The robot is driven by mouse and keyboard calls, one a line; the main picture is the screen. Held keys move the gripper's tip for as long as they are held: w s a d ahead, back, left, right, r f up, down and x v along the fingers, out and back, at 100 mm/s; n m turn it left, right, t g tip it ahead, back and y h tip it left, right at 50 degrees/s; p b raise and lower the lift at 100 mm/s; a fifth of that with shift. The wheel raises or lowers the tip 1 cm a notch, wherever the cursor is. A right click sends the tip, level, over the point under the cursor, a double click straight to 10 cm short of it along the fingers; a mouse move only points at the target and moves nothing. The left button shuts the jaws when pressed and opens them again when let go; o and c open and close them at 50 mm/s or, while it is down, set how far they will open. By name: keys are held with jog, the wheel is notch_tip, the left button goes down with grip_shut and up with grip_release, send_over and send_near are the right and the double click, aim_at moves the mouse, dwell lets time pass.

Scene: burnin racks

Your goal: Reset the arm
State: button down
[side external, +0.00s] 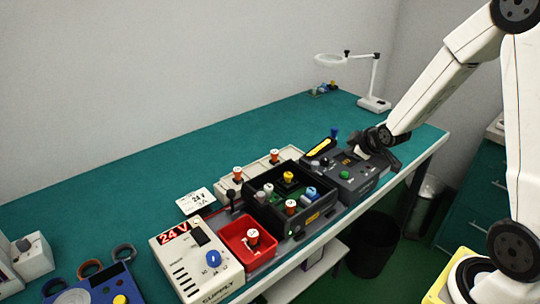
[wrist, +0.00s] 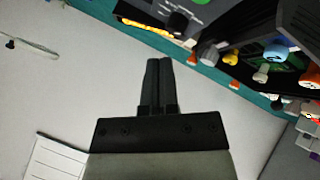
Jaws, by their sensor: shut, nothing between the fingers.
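My gripper (side external: 366,147) is at the right end of the row of equipment, close over the dark grey unit (side external: 372,176) with a green button. I cannot tell from the side view whether it touches that unit. In the wrist view my gripper (wrist: 158,62) has its two black fingers together, with nothing between them. The fingers point toward the bench edge, and the dark unit (wrist: 200,12) shows at the top of that view.
A black rack (side external: 270,212) holds several coloured parts. A red bin (side external: 236,236) and a 24 V supply (side external: 172,262) stand to its left. A magnifier lamp (side external: 374,103) stands behind. The teal bench (side external: 120,176) is clear at the back left. A black waste bin (side external: 374,250) stands below.

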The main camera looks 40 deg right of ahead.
dwell(0.3)
jog(key=s+a+m+g+y, duration=0.2)
jog(key=s+a+m+g, duration=0.3)
jog(key=s+a, duration=0.8)
jog(key=a+g, duration=0.1)
jog(key=a, duration=0.2)
jog(key=shift+s+y, duration=0.35)
jog(key=shift+y, duration=0.05)
dwell(5.7)
